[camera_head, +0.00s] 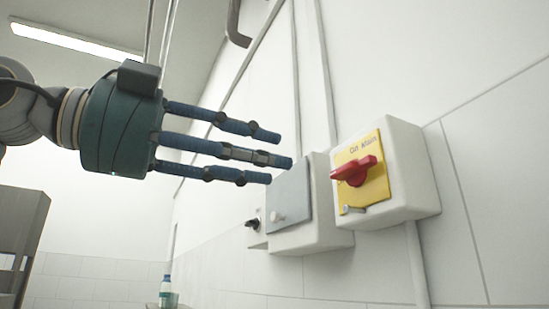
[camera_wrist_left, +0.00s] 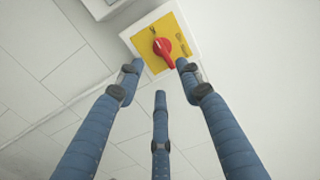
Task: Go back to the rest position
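My left gripper (camera_head: 268,157) reaches in from the left with its three blue fingers extended and spread apart, holding nothing. In the head view its fingertips are left of a white switch box with a yellow plate and a red rotary knob (camera_head: 353,171), and overlap the edge of a grey-covered box. In the left wrist view the fingers (camera_wrist_left: 158,80) are apart, and the red knob (camera_wrist_left: 162,47) shows beyond them, between the two outer fingertips. Whether any finger touches a box cannot be told. My right gripper is not in view.
A white box with a grey cover (camera_head: 289,197) is on the tiled wall, left of the yellow-plated switch box. A small black knob (camera_head: 252,223) is further left. Conduits run along the wall. A bottle (camera_head: 166,286) stands low at the back, and a grey cabinet (camera_head: 22,235) is at the left.

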